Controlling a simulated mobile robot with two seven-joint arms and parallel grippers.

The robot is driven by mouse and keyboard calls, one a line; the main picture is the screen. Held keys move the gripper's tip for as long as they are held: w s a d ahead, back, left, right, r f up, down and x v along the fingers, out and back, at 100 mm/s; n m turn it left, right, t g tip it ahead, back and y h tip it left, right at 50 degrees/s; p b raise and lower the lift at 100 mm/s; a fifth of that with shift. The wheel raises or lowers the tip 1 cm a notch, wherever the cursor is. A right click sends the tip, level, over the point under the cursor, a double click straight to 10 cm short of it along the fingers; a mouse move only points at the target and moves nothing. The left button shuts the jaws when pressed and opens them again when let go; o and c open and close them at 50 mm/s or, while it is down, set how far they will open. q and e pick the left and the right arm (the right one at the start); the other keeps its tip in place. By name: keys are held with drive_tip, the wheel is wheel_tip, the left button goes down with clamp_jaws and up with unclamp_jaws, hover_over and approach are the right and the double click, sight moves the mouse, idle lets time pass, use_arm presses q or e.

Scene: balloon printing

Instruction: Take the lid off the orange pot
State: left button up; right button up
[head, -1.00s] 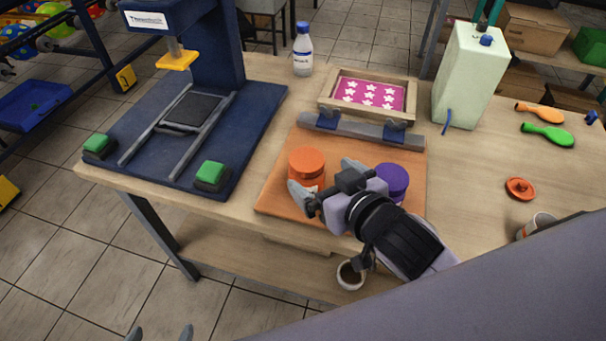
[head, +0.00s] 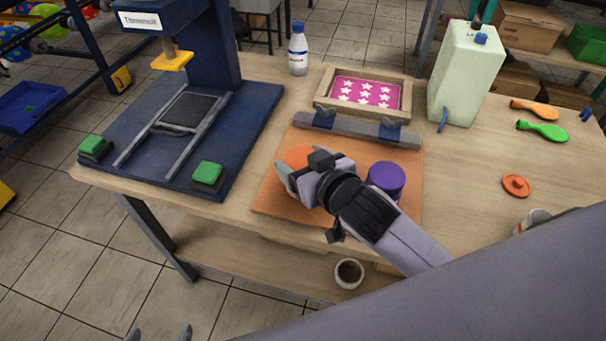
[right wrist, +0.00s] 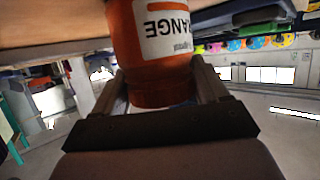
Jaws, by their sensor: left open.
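The orange pot (head: 298,156) stands on the orange-brown board (head: 270,200), partly hidden by my right gripper (head: 294,176). In the right wrist view the pot (right wrist: 155,60) appears upside down, with a white label reading "ANGE". Its orange lid (right wrist: 162,94) is on it, between the two fingers of my right gripper (right wrist: 162,85). The fingers lie close along both sides; whether they press on it cannot be told. My left gripper (head: 160,333) shows only its two separated fingertips at the bottom edge of the head view, empty and far from the pot.
A purple pot (head: 386,180) stands just right of my right gripper. A grey bar (head: 355,130) and a framed star screen (head: 366,93) lie behind. A blue press (head: 250,120) stands left. A loose orange-red lid (head: 515,186) lies right; a cup (head: 349,273) is below.

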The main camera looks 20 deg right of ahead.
drive_tip(key=c, duration=0.6)
drive_tip(key=shift+r, duration=0.1)
drive_tip(key=shift+c, duration=0.2)
wheel_tip(320, 180, up, 20)
drive_tip(key=p, duration=0.4)
drive_tip(key=o, duration=0.7)
drive_tip(key=c, duration=0.9)
